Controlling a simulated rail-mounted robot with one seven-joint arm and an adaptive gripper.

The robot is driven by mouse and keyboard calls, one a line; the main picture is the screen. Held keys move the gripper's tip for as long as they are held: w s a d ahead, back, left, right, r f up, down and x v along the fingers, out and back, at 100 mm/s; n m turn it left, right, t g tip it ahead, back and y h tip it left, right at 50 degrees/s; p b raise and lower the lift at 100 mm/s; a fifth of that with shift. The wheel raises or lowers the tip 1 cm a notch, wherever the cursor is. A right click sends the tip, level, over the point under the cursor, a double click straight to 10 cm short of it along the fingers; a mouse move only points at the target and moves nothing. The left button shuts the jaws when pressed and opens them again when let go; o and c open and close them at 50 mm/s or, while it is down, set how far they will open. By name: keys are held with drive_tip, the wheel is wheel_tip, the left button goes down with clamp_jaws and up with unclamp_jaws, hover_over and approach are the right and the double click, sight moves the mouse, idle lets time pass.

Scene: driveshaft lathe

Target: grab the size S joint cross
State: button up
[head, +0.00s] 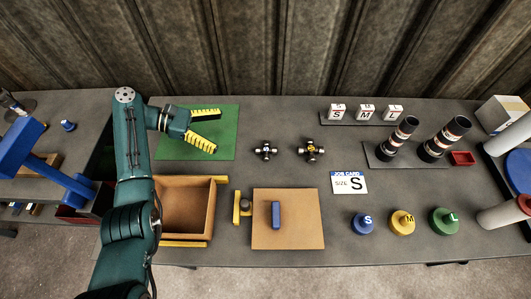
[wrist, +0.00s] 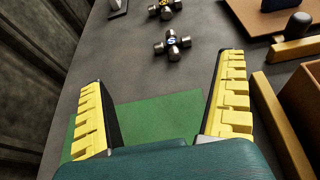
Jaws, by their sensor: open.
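The size S joint cross (head: 265,150) is a small dark metal cross lying on the grey table, right of the green mat (head: 226,135). In the wrist view this cross (wrist: 173,43) has a blue centre marked S. A second joint cross (head: 310,150) with a yellow centre lies to its right, and it shows at the top of the wrist view (wrist: 165,8). My gripper (head: 216,131) is open and empty above the green mat, left of the S cross. In the wrist view the cross is beyond the yellow fingers (wrist: 161,68), not between them.
A wooden tray (head: 212,210) stands in front of the mat. A tan board (head: 290,238) with a blue block (head: 276,214) lies right of it. A job card (head: 349,182) reads size S. Blue, yellow and green knobs and striped cylinders are farther right. The table around the crosses is clear.

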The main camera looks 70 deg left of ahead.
sight(266, 149)
drive_tip(key=x, duration=0.5)
drive_tip(key=d+f+x, duration=0.1)
drive_tip(key=x, duration=0.4)
drive_tip(key=s+f+x, duration=0.1)
drive_tip(key=x, duration=0.5)
drive_tip(key=shift+s+d+r, duration=0.1)
drive_tip(key=shift+s+d, duration=0.05)
drive_tip(key=shift+s+g, duration=0.1)
drive_tip(key=shift+g, duration=0.2)
drive_tip(key=shift+c, duration=0.6)
drive_tip(key=shift+r, duration=0.1)
drive_tip(key=c, duration=1.1)
